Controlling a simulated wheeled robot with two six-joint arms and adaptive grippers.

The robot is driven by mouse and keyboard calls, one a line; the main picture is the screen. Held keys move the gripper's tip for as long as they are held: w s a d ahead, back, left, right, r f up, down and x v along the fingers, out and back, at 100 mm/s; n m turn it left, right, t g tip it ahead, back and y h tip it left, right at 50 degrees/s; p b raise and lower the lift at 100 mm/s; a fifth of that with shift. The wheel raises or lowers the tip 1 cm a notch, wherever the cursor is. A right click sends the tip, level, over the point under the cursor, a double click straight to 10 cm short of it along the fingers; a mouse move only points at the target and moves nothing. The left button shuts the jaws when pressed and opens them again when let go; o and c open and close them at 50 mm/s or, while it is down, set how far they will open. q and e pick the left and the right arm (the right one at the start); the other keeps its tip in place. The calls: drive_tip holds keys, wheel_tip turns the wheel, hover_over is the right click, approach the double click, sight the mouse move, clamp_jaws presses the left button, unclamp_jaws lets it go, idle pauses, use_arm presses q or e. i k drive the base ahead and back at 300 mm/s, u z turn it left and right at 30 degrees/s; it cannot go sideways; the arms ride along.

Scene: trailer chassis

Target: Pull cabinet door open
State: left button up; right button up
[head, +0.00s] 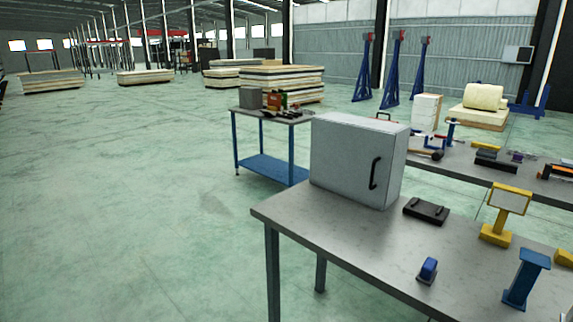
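Neither of my grippers shows in the head view.
A black flat item (426,211), a blue block (428,269), a yellow stand (499,226) and a blue stand (526,279) are on the table. Behind is a blue-legged workbench (268,169) with tools. Open green floor (130,220) lies left.

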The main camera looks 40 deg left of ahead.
sight(353, 162)
drive_tip(key=u, duration=0.95)
drive_tip(key=k, duration=0.4)
drive_tip(key=u, duration=0.65)
drive_tip(key=i, duration=1.2)
drive_tip(key=z, duration=1.5)
drive_tip(key=i, duration=0.8)
drive_tip(key=z, duration=0.95)
